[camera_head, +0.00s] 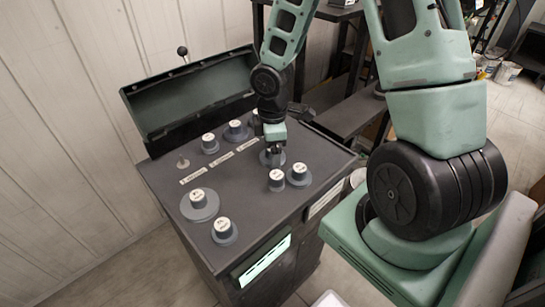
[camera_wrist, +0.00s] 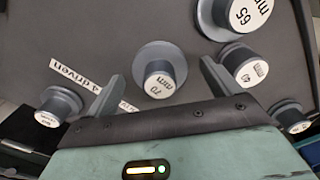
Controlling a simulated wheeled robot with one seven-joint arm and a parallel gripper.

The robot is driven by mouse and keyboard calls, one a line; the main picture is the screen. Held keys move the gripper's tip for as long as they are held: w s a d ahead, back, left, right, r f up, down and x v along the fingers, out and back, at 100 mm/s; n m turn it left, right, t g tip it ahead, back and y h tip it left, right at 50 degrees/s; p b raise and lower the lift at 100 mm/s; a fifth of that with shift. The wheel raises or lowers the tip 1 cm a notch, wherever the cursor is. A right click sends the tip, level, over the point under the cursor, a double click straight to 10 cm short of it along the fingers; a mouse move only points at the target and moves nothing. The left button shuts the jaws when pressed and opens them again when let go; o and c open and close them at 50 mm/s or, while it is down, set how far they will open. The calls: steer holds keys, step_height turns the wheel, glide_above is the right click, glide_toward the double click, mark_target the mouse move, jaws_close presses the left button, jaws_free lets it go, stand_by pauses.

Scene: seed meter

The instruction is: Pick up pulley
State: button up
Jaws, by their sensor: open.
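Several grey pulleys with white labelled caps stand on the dark top of a cabinet. One pulley marked 70 mm (camera_wrist: 160,70) sits between my two fingers in the wrist view, with its wide flange below the narrower hub. My gripper (camera_wrist: 160,76) is open, one finger on each side of this pulley, with no clear contact. In the head view my gripper (camera_head: 273,143) hangs over a pulley (camera_head: 272,159) that it partly hides. Two pulleys, one (camera_head: 276,181) and another (camera_head: 298,175), stand close in front and to the right.
A larger pulley marked 65 mm (camera_wrist: 240,14) and a smaller one marked 40 mm (camera_wrist: 243,66) stand close to my right finger. A bare peg (camera_head: 183,162) stands at the left. An opened lid (camera_head: 190,95) rises behind the cabinet top (camera_head: 240,185). Label strips lie mid-top.

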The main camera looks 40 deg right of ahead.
steer(key=c, duration=1.1)
steer(key=shift+c, duration=0.2)
step_height(320, 180, up, 10)
steer(key=p, duration=0.2)
steer(key=shift+p, duration=0.4)
steer(key=shift+r+p, duration=2.2)
steer(key=shift+p, duration=0.1)
